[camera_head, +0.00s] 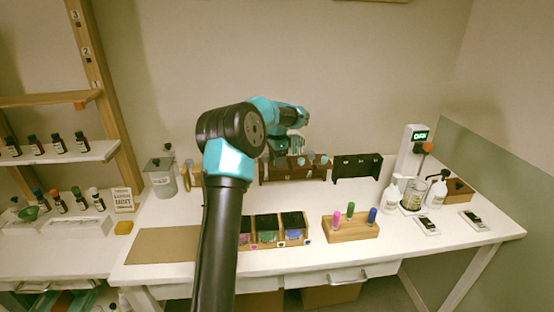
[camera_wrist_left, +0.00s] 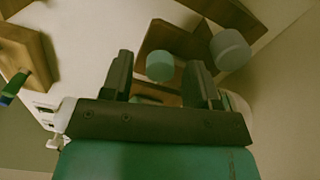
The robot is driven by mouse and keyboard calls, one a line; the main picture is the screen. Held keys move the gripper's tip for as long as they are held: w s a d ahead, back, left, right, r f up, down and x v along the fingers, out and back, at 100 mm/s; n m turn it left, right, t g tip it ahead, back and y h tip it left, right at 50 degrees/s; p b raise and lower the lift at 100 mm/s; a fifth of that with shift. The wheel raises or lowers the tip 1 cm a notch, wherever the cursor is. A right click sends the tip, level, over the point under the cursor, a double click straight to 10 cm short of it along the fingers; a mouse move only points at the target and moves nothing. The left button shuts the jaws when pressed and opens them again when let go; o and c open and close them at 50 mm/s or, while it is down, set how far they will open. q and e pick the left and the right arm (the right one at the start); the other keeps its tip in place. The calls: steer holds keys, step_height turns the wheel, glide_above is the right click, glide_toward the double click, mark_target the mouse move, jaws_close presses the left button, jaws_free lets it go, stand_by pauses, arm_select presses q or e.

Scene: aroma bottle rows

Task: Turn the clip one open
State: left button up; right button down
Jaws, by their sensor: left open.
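A dark brown wooden rack (camera_head: 292,172) stands at the back middle of the table, with several small pale blue and reddish round pieces on it. The brown wood (camera_wrist_left: 185,38) also shows in the left wrist view, with a pale blue-grey round knob (camera_wrist_left: 160,66) and a second, larger one (camera_wrist_left: 230,50). I cannot tell which piece is clip one. My left gripper (camera_head: 288,150) hangs over the rack in the head view. In the left wrist view its open fingers (camera_wrist_left: 161,72) stand either side of the smaller knob; contact is unclear. My right gripper is not in view.
A second dark rack (camera_head: 357,166) stands right of the first. In front are a wooden block with coloured pegs (camera_head: 350,230) and a partitioned tray (camera_head: 275,243). Pump bottles (camera_head: 390,194) and a display stand (camera_head: 404,160) are at the right. A metal canister (camera_head: 161,180) is at the left.

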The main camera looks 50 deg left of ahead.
arm_select(q)
step_height(320, 180, up, 17)
steer(key=shift+r, duration=0.2)
stand_by(0.6)
stand_by(0.3)
